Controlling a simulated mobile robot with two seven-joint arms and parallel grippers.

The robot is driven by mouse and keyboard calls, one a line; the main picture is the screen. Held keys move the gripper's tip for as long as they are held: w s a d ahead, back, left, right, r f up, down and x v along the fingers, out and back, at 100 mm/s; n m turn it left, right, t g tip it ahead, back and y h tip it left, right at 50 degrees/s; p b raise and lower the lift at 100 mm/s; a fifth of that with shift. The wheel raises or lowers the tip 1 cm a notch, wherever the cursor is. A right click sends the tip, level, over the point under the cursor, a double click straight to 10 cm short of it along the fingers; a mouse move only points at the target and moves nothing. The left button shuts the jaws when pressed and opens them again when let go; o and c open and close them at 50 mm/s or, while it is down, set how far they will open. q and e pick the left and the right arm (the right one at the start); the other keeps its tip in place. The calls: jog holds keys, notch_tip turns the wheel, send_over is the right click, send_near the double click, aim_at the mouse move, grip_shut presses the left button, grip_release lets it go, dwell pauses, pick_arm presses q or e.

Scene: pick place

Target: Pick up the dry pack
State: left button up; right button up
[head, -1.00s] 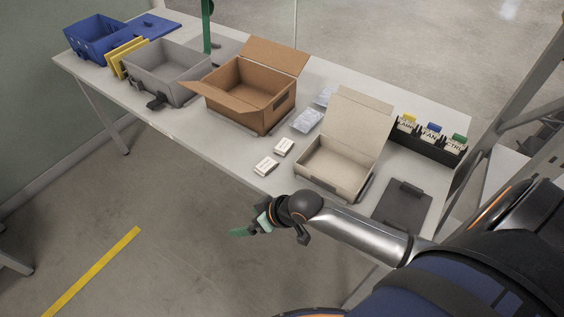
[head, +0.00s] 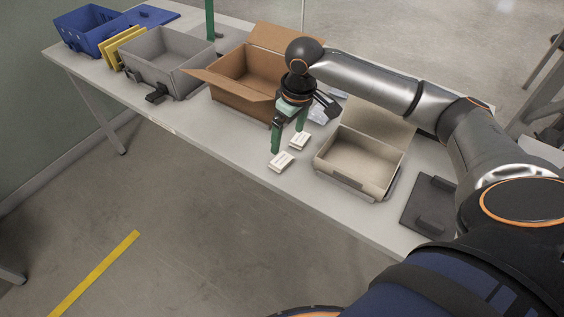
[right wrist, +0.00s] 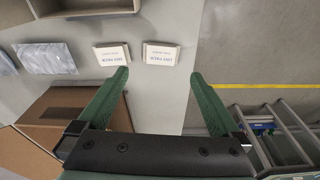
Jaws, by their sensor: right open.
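Two small white boxes labelled DRY PACK lie on the table in front of the cardboard boxes. In the head view the nearer dry pack (head: 281,162) is by the table's front edge, and the other dry pack (head: 299,141) is just behind it. In the right wrist view they show side by side (right wrist: 161,54) and (right wrist: 113,56). My right gripper (head: 288,138) is open and empty, its green fingers pointing down above the table by the packs. In the right wrist view one pack lies ahead of the gap between the fingertips (right wrist: 160,73). My left gripper is out of view.
An open brown carton (head: 235,98) stands left of the gripper, partly hidden by it. An open beige box (head: 357,163) stands right of the packs. Clear plastic bags (right wrist: 47,58) lie behind them. A grey bin (head: 165,68) and blue bin (head: 88,33) stand farther left.

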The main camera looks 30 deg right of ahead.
aim_at(282, 160)
jog(key=f, duration=0.3)
jog(key=w+f+b, duration=0.1)
jog(key=f, duration=0.5)
jog(key=shift+w+a+f, duration=0.1)
jog(key=shift+w+a, duration=0.1)
jog(key=shift+a, duration=0.1)
jog(key=shift+c, duration=0.2)
jog(key=c, duration=1.3)
